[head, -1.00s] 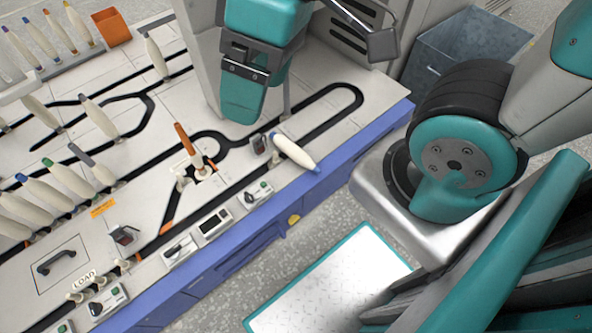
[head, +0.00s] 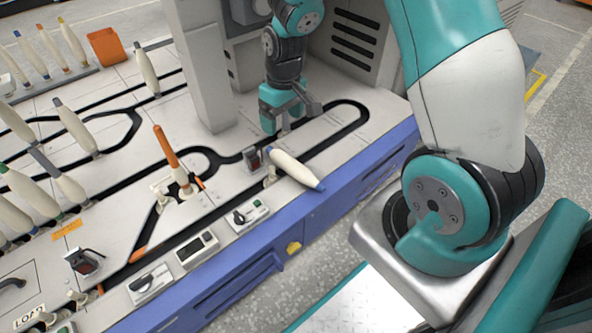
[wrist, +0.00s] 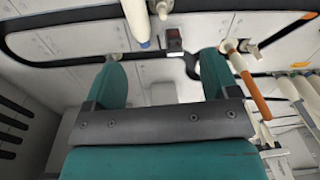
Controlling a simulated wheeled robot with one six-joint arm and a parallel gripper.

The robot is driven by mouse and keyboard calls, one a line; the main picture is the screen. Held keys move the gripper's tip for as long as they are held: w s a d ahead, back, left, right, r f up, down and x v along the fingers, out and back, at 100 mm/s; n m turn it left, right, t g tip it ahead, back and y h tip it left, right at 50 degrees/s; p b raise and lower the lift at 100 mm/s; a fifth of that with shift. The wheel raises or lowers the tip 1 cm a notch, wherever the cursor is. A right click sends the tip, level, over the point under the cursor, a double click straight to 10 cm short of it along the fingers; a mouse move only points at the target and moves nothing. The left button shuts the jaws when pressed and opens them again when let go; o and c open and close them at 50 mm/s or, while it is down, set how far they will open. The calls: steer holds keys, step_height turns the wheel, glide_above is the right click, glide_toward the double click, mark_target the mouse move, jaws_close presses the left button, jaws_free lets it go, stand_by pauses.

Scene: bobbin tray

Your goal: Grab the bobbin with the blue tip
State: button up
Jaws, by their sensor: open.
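A cream bobbin (head: 293,168) with a blue tip leans near the front right edge of the machine top in the head view. Its blue tip points lower right, out over the blue front panel. In the wrist view a cream bobbin (wrist: 137,18) shows at the top edge, cut off by the frame. My gripper (head: 291,112) is behind the bobbin in the head view, apart from it, inside the looped black track. In the wrist view my gripper (wrist: 162,60) has its two teal fingers wide apart with nothing between them.
An orange bobbin (head: 165,146) stands tilted on a peg to the left. A small device with a red screen (head: 252,160) is close to the blue-tipped bobbin. A grey post (head: 200,70) rises left of my gripper. Several bobbins stand at far left.

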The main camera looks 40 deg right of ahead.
glide_above(295, 164)
step_height(295, 164, down, 6)
steer(key=r, duration=0.1)
steer(key=shift+m+h, duration=0.3)
steer(key=shift+h, duration=0.1)
step_height(295, 164, down, 11)
steer(key=b, duration=0.5)
steer(key=shift+s+a, duration=0.1)
steer(key=shift+s, duration=0.05)
step_height(295, 164, down, 6)
steer(key=b, duration=0.4)
steer(key=shift+f, duration=0.1)
steer(key=c, duration=1.1)
steer(key=shift+o, duration=0.2)
steer(key=shift+r, duration=0.25)
